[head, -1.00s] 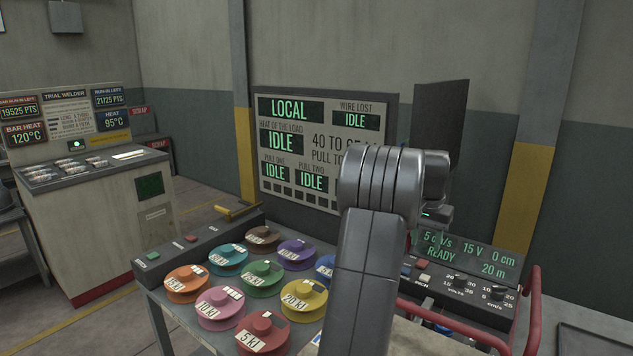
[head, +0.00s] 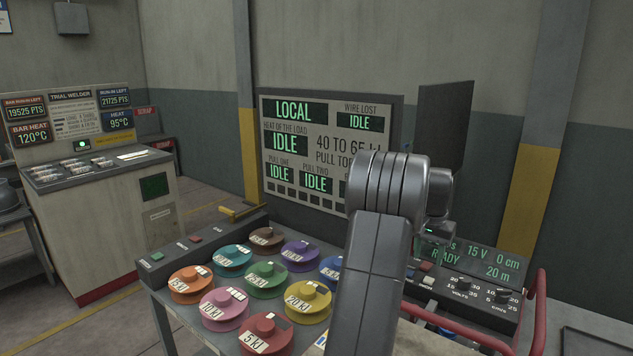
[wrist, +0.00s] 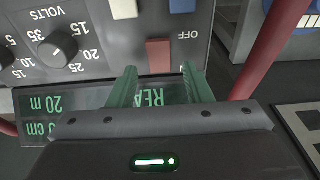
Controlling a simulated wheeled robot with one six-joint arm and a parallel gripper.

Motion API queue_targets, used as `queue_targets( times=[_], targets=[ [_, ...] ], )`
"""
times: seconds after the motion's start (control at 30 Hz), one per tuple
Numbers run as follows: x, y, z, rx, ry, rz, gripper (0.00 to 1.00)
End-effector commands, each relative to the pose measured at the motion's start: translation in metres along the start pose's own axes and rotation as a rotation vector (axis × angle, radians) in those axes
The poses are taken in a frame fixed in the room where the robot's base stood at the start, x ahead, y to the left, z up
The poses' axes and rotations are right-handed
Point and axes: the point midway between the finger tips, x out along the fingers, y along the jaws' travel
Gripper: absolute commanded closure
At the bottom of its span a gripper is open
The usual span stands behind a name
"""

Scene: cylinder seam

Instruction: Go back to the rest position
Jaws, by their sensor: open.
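My gripper (wrist: 165,88) shows in the wrist view with its two green fingers apart and nothing between them. It hangs over the welder control box, in front of the red button (wrist: 160,56) beside the OFF label. In the head view my own arm covers most of the gripper, and only a small part shows at the control panel (head: 462,290). The panel's green display (head: 480,262) reads READY, 15 V, 0 cm and 20 m, partly covered by my arm.
Several coloured weight discs (head: 263,279) sit on a bench left of my arm. A large status board (head: 325,150) stands behind. A red tubular rail (head: 535,310) borders the control box on the right. The trial welder cabinet (head: 110,220) stands far left, with open floor before it.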

Motion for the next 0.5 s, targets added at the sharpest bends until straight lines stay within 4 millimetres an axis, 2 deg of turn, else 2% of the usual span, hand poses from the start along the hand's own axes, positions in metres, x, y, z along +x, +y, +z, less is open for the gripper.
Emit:
queue_targets(
  times=[0.5],
  targets=[
    [-0.101, 0.000, -0.001, 0.000, 0.007, -0.002, 0.55]
  ],
)
